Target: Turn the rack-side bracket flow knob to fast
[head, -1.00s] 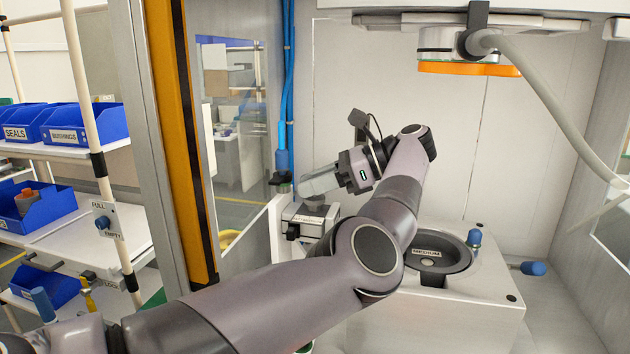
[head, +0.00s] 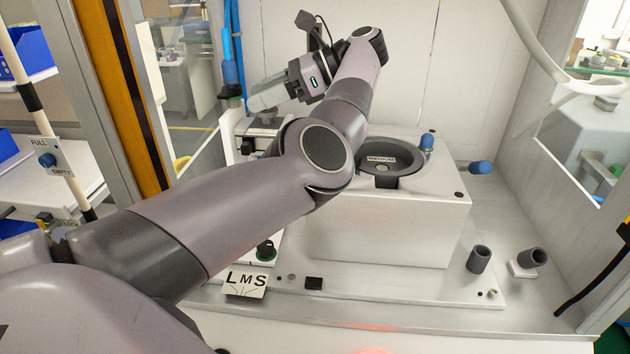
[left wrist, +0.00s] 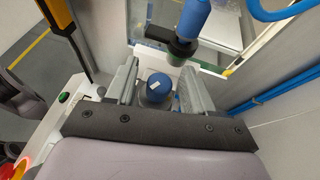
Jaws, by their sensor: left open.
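A blue round knob (left wrist: 157,88) with a white mark shows in the left wrist view. It lies between the two open fingers of my left gripper (left wrist: 157,84), with a visible gap on each side; I cannot tell how deep it sits between them. In the head view my left gripper (head: 264,98) is at the far left of the press cell, just above a pale bracket (head: 264,132). The knob is hidden there behind the gripper. I cannot read the knob's setting. My right gripper is not in view.
A vertical blue cylinder (head: 230,72) stands close left of the gripper and also shows in the wrist view (left wrist: 194,20). An L M S plate (head: 246,281) is in front. An orange post (head: 140,95) stands left.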

